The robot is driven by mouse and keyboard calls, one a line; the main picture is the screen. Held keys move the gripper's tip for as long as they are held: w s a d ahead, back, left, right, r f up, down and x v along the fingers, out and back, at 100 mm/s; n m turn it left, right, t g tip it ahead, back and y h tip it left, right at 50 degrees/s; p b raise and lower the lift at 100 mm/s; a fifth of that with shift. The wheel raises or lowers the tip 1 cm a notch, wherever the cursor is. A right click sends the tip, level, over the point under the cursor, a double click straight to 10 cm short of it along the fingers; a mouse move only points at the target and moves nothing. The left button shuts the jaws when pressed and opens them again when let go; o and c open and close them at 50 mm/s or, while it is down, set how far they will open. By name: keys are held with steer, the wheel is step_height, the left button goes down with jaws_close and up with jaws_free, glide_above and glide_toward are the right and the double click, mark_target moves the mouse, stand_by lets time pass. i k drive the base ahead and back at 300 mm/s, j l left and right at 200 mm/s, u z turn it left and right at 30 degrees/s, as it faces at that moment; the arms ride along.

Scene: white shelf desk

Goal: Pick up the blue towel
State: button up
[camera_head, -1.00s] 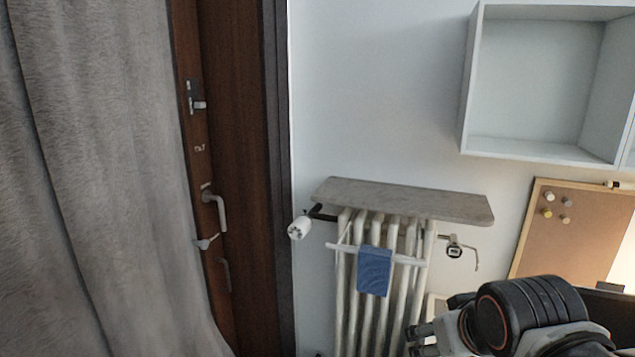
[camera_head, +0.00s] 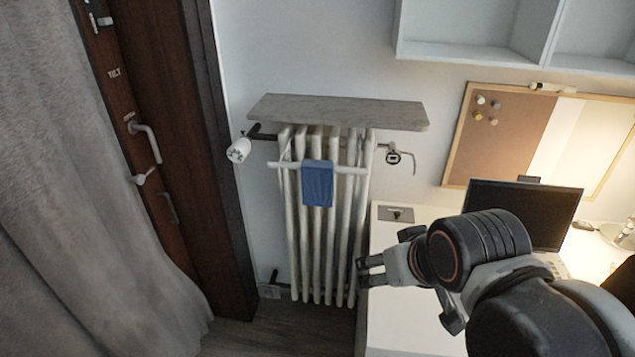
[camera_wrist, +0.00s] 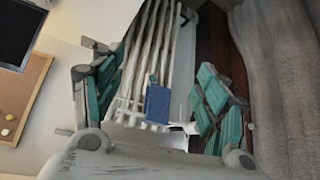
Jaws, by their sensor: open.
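The blue towel (camera_head: 317,184) hangs over a white rail (camera_head: 280,165) on the front of the white radiator (camera_head: 294,225). In the wrist view the towel (camera_wrist: 157,104) shows between my two green-padded fingers, some distance beyond them. My gripper (camera_head: 366,272) is in front of the desk, below and to the right of the towel, apart from it. In the wrist view my gripper (camera_wrist: 160,98) is open and empty.
A stone-like shelf (camera_head: 340,112) juts out above the radiator. A white valve knob (camera_head: 239,150) sits at its left. A white desk (camera_head: 400,325) with a laptop (camera_head: 520,212) stands at the right. A brown door (camera_head: 200,150) and a grey curtain (camera_head: 60,200) are at the left.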

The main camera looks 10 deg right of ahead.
mark_target(318, 177)
steer(key=i+l+u, duration=0.15)
steer(key=l+u, duration=0.4)
steer(key=l, duration=0.25)
steer(key=i+l+u, duration=0.1)
steer(key=l+u, duration=0.2)
steer(key=l, duration=0.1)
